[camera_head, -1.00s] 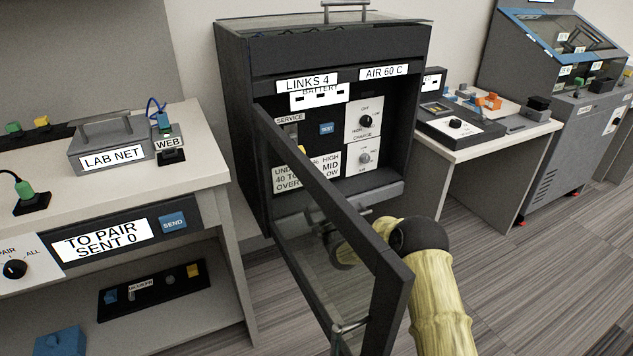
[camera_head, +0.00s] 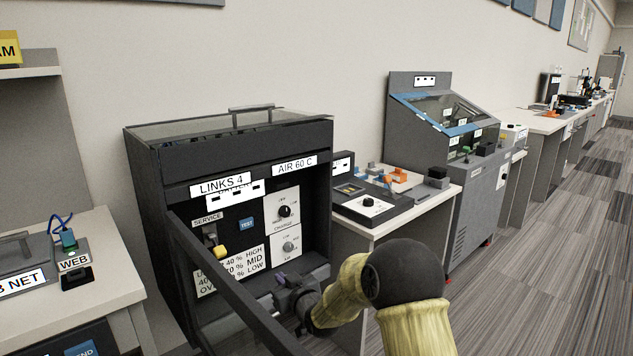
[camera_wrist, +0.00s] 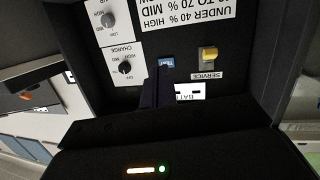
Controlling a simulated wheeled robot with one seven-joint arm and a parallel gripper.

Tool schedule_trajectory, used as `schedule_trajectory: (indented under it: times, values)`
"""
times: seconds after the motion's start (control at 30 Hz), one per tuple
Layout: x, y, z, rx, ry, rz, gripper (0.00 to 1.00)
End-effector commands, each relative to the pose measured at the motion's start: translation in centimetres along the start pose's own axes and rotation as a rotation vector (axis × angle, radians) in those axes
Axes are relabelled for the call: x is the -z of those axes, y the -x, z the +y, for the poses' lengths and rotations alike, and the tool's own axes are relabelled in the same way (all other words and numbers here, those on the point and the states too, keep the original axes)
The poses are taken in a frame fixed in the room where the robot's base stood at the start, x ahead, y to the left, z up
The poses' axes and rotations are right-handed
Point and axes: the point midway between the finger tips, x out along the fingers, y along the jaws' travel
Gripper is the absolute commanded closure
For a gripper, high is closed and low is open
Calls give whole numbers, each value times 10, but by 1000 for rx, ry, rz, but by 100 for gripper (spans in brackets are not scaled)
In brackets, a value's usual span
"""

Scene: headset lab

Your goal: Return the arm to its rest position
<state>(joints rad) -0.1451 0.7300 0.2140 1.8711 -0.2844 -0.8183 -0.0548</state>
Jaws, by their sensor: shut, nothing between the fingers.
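My arm, with yellow sleeved links, reaches in from the lower right in the head view. My gripper (camera_head: 290,292) is shut and empty at the front of the dark charging cabinet (camera_head: 228,162), near its lower ledge. Its tip is partly hidden against the dark panel. The cabinet's framed door (camera_head: 232,290) stands open toward me, to the left of my gripper. In the wrist view my gripper (camera_wrist: 163,75) appears as a dark shape in front of the panel, with the blue TEST button (camera_wrist: 167,62) just beyond it.
The panel carries a yellow-tipped SERVICE switch (camera_head: 219,252) and two dials. A bench (camera_head: 445,203) with a dark control box (camera_head: 370,206) stands to the right, and another bench (camera_head: 110,250) to the left. Open striped floor (camera_head: 540,270) lies at the right.

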Motion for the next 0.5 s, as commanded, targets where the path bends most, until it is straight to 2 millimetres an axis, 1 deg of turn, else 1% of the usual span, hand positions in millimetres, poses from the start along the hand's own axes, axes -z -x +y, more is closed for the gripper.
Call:
schedule_trajectory:
  times: [0.03, 0.07, 0.1, 0.17, 0.2, 0.27, 0.3, 0.37, 0.4, 0.47, 0.5]
  values:
    - [3, 20, 12, -28, -1, -74, 100]
    - [0, 32, 18, -45, -5, -122, 100]
    - [-4, 48, 27, -68, -12, -188, 100]
    - [-11, 75, 38, -104, -27, -285, 100]
    - [-16, 95, 45, -127, -41, -349, 100]
    - [-22, 126, 54, -164, -66, -444, 100]
    - [-27, 148, 58, -188, -87, -507, 100]
    - [-34, 183, 63, -223, -121, -600, 100]
    - [-39, 207, 65, -246, -147, -660, 100]
    - [-46, 242, 65, -277, -188, -746, 100]
    - [-50, 264, 64, -294, -215, -798, 100]
